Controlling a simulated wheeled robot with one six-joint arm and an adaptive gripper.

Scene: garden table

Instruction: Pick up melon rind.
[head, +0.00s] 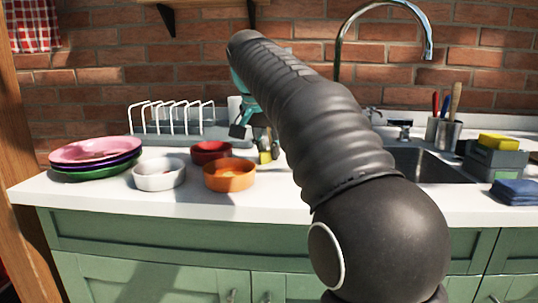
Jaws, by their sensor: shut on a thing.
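My gripper (252,128) is above the white counter, behind the bowls, with its dark fingers pointing down and partly hidden by my grey arm. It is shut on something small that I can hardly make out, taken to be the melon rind. A small yellow-green piece (265,157) shows just below the fingers, beside my arm. I cannot tell whether this piece is the held rind or a thing behind it.
An orange bowl (230,175), a white bowl (159,175) and a red bowl (211,152) stand close below. Stacked plates (95,152) are at left, a white rack (172,117) behind. The sink (432,166), tap (384,12) and grey caddy (494,160) are at right.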

